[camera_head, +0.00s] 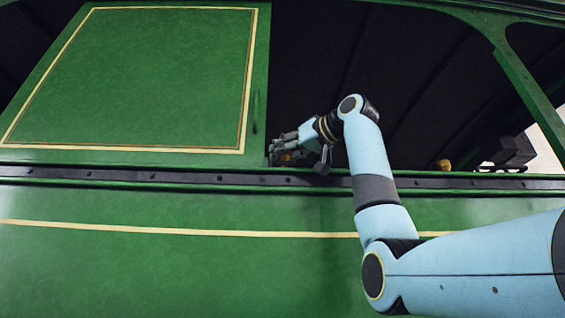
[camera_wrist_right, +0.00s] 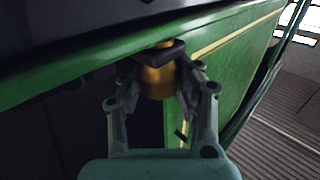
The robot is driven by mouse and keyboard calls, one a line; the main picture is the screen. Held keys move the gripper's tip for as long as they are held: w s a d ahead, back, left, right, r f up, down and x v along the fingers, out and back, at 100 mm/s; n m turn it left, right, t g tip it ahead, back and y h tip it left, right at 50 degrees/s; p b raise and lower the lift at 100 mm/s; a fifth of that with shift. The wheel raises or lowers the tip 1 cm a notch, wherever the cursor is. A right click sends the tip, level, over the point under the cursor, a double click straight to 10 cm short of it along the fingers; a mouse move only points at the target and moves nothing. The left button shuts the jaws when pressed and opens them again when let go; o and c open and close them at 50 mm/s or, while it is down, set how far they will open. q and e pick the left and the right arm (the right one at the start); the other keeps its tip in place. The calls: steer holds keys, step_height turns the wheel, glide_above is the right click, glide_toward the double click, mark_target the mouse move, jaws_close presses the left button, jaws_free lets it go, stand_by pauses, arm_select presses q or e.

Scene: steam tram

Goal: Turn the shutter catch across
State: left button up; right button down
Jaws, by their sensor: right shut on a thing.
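The shutter (camera_head: 130,80) is a green panel with a cream line in the upper left of the head view. A brass catch (camera_wrist_right: 157,82) with a dark flat piece sits at a green rail in the right wrist view. My right gripper (camera_head: 279,149) is by the lower right corner of the shutter, at the sill. In the right wrist view its two fingers (camera_wrist_right: 158,92) are shut on the brass catch, one on each side. In the head view the fingers mostly hide this catch. My left gripper is out of view.
A dark ledge (camera_head: 200,179) runs along the green tram side (camera_head: 150,275). Another brass knob (camera_head: 444,165) stands on the sill to the right. The opening right of the shutter is dark and clear around my arm. A green post (camera_head: 530,100) slants at the far right.

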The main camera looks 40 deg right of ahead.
steer(key=shift+f+n+y, duration=0.15)
steer(key=shift+n+y, duration=0.15)
steer(key=shift+y, duration=0.2)
steer(key=c, duration=1.3)
jaws_free()
steer(key=shift+o, duration=0.6)
steer(key=shift+s+d, duration=0.1)
steer(key=shift+s, duration=0.1)
steer(key=v, duration=1.2)
